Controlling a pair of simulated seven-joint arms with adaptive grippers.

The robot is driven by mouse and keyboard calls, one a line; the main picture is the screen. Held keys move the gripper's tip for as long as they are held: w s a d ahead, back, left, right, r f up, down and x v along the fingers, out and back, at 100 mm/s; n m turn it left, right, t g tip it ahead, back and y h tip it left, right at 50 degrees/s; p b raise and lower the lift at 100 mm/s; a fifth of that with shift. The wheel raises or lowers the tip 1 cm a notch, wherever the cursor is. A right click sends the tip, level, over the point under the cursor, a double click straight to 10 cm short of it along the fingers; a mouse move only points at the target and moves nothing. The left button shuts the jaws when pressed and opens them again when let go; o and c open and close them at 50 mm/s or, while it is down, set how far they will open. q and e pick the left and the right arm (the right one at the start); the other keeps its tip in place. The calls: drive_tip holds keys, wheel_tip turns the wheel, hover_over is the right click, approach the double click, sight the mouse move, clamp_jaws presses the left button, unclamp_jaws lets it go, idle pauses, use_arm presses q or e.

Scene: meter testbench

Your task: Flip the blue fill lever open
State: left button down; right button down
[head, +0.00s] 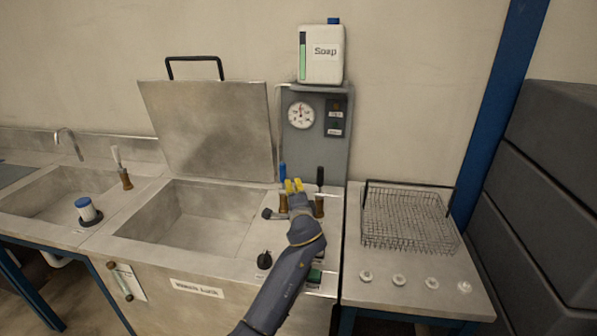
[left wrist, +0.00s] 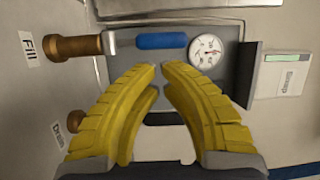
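The blue fill lever (head: 282,172) stands upright on a brass valve (head: 283,203) at the sink's back right edge. In the left wrist view the blue lever (left wrist: 162,41) lies across the picture beyond my fingertips, its brass valve (left wrist: 75,48) beside the "Fill" label (left wrist: 28,48). My left gripper (head: 293,185) is just right of the lever, between it and the black drain lever (head: 320,176). Its yellow fingers (left wrist: 160,66) almost meet at the tips, with nothing seen between them. They look apart from the blue lever. My right gripper is not in view.
The gauge panel (head: 314,150) with a soap jug (head: 321,54) on top stands behind the levers. The raised lid (head: 212,125) is to the left. A wire basket (head: 408,220) sits on the right bench. A "Drain" label (left wrist: 58,134) is near the second brass valve (left wrist: 73,120).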

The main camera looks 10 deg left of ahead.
sight(283, 179)
use_arm(q)
drive_tip(key=shift+s+d+r+g+y, duration=0.1)
drive_tip(key=shift+d+r+g+y, duration=0.15)
drive_tip(key=shift+d, duration=0.4)
drive_tip(key=shift+s+d+r+g+y, duration=0.15)
drive_tip(key=shift+d+y, duration=0.1)
drive_tip(key=shift+d, duration=0.4)
drive_tip(key=shift+w, duration=0.1)
drive_tip(key=x, duration=1)
drive_tip(key=shift+a, duration=0.1)
